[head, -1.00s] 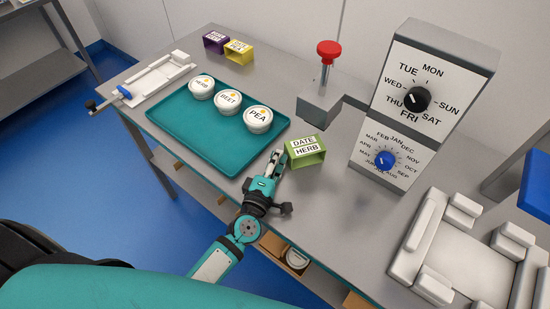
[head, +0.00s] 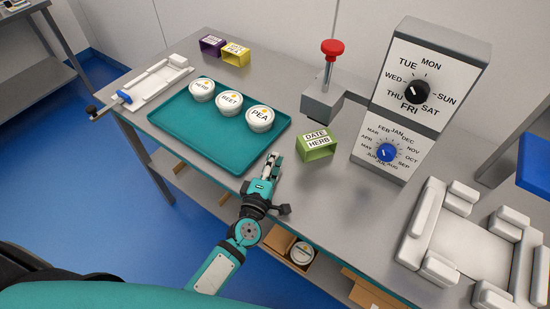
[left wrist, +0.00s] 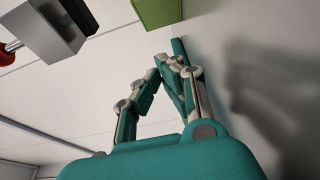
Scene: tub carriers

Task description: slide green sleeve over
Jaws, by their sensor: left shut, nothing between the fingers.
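The green sleeve (head: 316,147), labelled DATE HERB, stands on the grey table right of the teal tray, in front of the red-knobbed press. My left gripper (head: 271,160) is shut and empty over the table's front edge. It is left of the sleeve and a little in front of it, with a clear gap between them. In the left wrist view the fingers (left wrist: 168,60) come together, and part of the green sleeve (left wrist: 157,10) shows at the top edge. My right gripper is in neither view.
The teal tray (head: 175,128) holds three white tubs, HERB, BEET and PEA. A red-knobbed press (head: 322,102) and a dial box (head: 380,172) stand behind and right. Purple (head: 211,45) and yellow (head: 236,54) sleeves stand at the back. A white fixture (head: 470,240) lies at right.

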